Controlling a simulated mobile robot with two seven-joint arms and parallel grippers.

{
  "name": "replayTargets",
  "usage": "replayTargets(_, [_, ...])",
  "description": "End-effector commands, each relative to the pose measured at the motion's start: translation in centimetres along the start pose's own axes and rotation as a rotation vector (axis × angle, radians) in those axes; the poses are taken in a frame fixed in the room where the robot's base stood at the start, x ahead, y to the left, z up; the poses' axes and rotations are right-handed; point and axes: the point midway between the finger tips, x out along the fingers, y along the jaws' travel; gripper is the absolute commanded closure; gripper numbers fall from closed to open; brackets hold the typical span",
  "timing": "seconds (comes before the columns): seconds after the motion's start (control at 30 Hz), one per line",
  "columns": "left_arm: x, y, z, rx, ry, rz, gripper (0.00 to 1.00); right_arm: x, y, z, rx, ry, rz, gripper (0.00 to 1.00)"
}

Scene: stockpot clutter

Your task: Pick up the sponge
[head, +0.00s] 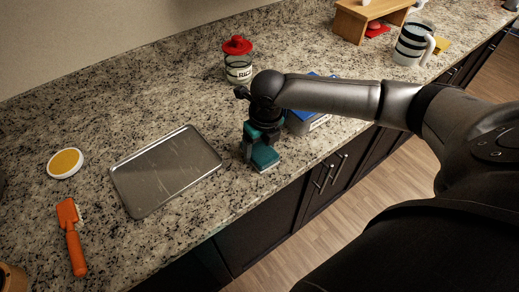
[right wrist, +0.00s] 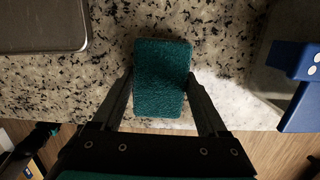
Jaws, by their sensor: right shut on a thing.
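The sponge (head: 265,160) is a teal block with a pale lower edge, near the front edge of the speckled counter. It also shows in the right wrist view (right wrist: 162,78), with its rough teal face towards the camera. My right gripper (head: 260,146) points down over it. In the right wrist view, the fingers (right wrist: 161,86) close on the sponge's left and right sides. I cannot tell whether the sponge touches the counter.
A metal tray (head: 165,172) lies left of the sponge. A blue-and-grey box (head: 299,124) stands close on its right, partly behind my arm. A red-lidded jar (head: 238,64) stands behind. An orange brush (head: 73,240) and yellow-topped round dish (head: 65,163) lie far left.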

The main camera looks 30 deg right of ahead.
Motion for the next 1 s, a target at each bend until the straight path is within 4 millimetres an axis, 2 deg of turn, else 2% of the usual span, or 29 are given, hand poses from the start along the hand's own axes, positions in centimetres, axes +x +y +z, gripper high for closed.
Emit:
replayTargets(0.17, [-0.1,0.0,0.0,0.0,0.0,0.0,0.5,-0.7,0.0,0.2,0.0,-0.002,0.0,0.77])
replayTargets(0.37, [-0.7,0.0,-0.1,-0.001,0.001,0.0,0.5,-3.5,-0.1,0.6,-0.001,-0.004,-0.001,0.77])
replayTargets(0.8, [-2.5,0.0,-0.3,-0.001,0.001,0.0,0.5,-15.5,0.0,2.5,0.001,-0.006,0.0,0.77])
replayTargets(1.0, [-2.9,0.0,-0.3,-0.001,0.001,0.0,0.5,-18.7,0.0,2.9,0.0,-0.003,0.0,0.77])
